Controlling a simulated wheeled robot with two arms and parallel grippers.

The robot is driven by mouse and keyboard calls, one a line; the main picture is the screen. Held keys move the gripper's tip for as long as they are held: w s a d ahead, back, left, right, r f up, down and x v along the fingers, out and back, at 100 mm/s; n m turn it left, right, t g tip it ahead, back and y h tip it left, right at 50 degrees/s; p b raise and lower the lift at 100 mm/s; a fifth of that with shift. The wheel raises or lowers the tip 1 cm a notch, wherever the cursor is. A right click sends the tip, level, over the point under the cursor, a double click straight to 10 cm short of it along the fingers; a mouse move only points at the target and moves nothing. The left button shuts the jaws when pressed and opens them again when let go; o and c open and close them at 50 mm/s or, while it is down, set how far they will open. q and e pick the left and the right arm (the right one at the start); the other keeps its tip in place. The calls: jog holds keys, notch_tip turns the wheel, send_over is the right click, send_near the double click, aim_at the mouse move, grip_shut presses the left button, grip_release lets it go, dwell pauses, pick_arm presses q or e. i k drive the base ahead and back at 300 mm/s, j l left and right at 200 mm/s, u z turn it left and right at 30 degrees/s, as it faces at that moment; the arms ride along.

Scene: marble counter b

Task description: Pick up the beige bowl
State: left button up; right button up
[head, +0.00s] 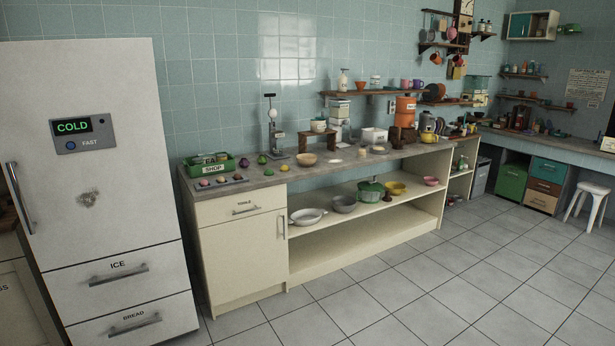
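A pale whitish-cream bowl or dish (307,217) with side handles sits on the open shelf below. Neither of my grippers is in view, and nothing is seen touching either bowl.
A white fridge (100,180) stands at the left. A green crate (212,166) and small fruits are on the counter's left end. A grey bowl (344,204), a green pot (371,190) and a yellow bowl (395,188) share the shelf. The tiled floor (430,290) is clear.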

aim_at(307, 161)
jog(key=i+z, duration=0.25)
jog(key=i, duration=2)
